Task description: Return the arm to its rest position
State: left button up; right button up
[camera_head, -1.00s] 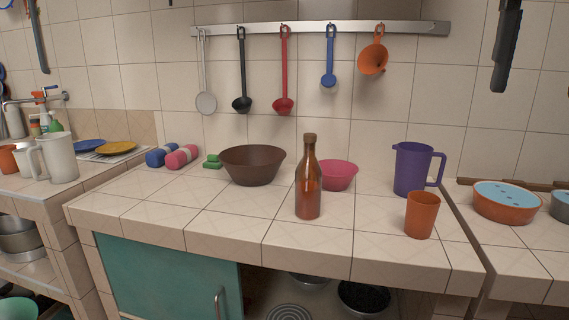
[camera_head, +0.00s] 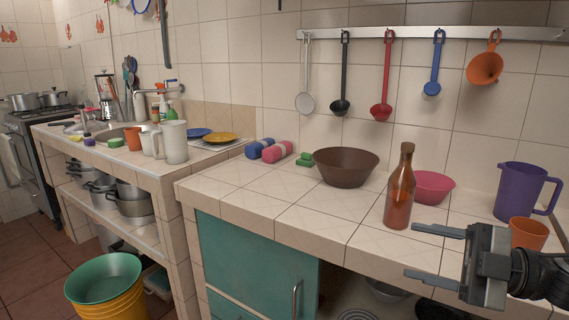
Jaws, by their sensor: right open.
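My right gripper (camera_head: 424,254) comes in from the right edge, in front of the tiled counter (camera_head: 258,202). Its two fingers point left and stand apart, with nothing between them. It covers part of the counter's front edge and the lower part of the orange cup (camera_head: 527,234). A brown glass bottle (camera_head: 399,194) stands upright on the counter just beyond the fingertips; I see no contact. My left gripper is not in view.
A brown bowl (camera_head: 347,168), a pink bowl (camera_head: 433,188) and a purple pitcher (camera_head: 522,190) stand on the counter. Utensils hang from a wall rail (camera_head: 440,35). At left are a sink counter with a white pitcher (camera_head: 174,142) and a yellow bucket (camera_head: 112,297) on the floor.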

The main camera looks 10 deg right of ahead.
notch_tip(320, 180, down, 10)
jog(key=a+m+t+h, duration=0.1)
jog(key=m+t+h, duration=0.4)
jog(key=m+t, duration=0.3)
jog(key=s+a+f+m+g+h, duration=0.2)
jog(key=s+a+f+m, duration=0.1)
jog(key=f, duration=0.3)
jog(key=s+a+f+m+g+h, duration=0.2)
jog(key=s+a+f+m+h, duration=0.1)
jog(key=s+a+f+m, duration=0.1)
jog(key=s+a+f+m+g+h+p, duration=0.1)
jog(key=s+a+f+m, duration=0.3)
jog(key=f, duration=0.4)
jog(key=shift+s+a+f+m+g+h, duration=0.25)
jog(key=shift+s+f+m+g+h, duration=0.1)
jog(key=shift+s+m+g+h, duration=0.35)
jog(key=shift+w, duration=0.15)
